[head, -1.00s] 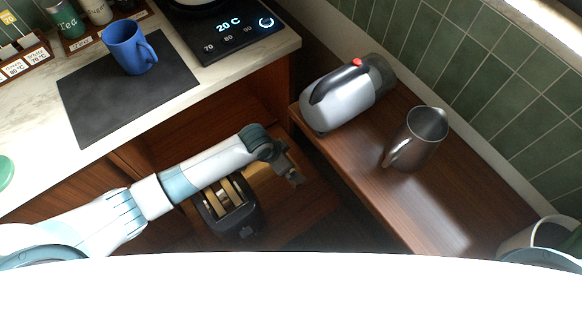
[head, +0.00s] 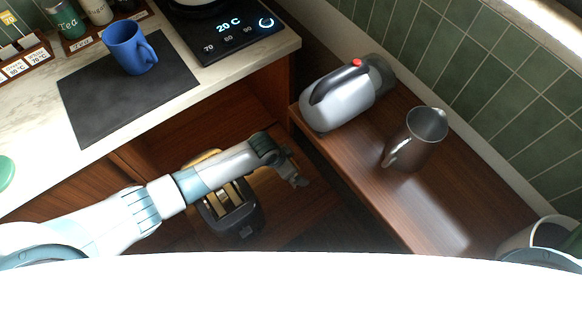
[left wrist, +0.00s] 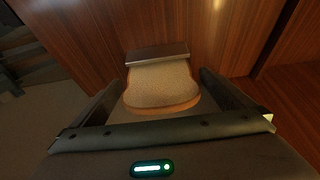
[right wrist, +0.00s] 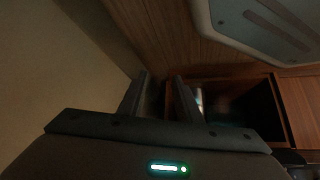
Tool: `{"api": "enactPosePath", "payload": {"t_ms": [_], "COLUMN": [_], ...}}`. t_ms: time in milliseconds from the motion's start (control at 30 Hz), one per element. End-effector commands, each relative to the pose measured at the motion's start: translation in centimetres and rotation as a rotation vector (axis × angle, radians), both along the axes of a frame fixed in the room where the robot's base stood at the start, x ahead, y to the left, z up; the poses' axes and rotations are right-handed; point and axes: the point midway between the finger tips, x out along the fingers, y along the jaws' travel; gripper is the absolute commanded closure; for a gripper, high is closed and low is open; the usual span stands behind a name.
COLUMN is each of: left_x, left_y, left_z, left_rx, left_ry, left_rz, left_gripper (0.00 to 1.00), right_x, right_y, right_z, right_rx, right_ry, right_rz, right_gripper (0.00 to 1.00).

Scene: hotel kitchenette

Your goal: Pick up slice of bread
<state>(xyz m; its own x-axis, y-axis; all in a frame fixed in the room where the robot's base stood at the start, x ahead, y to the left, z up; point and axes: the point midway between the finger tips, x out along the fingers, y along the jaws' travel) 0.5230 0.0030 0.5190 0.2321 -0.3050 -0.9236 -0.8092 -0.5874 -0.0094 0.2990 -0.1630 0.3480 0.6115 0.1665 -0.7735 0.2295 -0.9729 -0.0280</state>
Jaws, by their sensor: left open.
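In the left wrist view the slice of bread (left wrist: 160,86) is tan with a brown crust and lies ahead of my left gripper (left wrist: 157,78). That gripper is open, with one finger on each side of the slice; I cannot tell whether they touch it. A flat metallic piece (left wrist: 157,53) borders the slice's far edge. In the head view my left arm reaches over a dark toaster (head: 243,230), which has pale pieces in its slots. A yellowish thing behind the arm is mostly hidden. In the right wrist view my right gripper (right wrist: 162,78) has a narrow gap between its fingers.
A wooden shelf holds a kettle (head: 338,100) and a metal jug (head: 418,138). The counter at the left carries a blue mug (head: 127,48) on a dark mat (head: 95,105) and a cooktop (head: 240,38). The shelf front is clear.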

Motion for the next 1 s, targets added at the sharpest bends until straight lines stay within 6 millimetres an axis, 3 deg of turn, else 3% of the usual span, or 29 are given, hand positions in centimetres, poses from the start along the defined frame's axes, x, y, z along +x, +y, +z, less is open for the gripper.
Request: {"api": "enactPosePath", "payload": {"t_ms": [467,667,1000], "left_x": [0.0,0.0,0.0], "left_y": [0.0,0.0,0.0], "left_z": [-0.1,-0.1,0.1], "left_rx": [0.001,0.001,0.000], "left_ry": [0.001,0.001,0.000], "left_rz": [0.000,0.000,0.000], "left_gripper": [0.00,0.40,0.40], "right_x": [-1.0,-0.6,0.8], "right_y": [0.0,0.0,0.0], "right_z": [-0.2,-0.1,0.4], "right_rx": [0.000,0.001,0.001], "right_ry": [0.012,0.006,-0.011], "right_rz": [0.000,-0.001,-0.002], "right_gripper": [0.69,0.69,0.69]}}
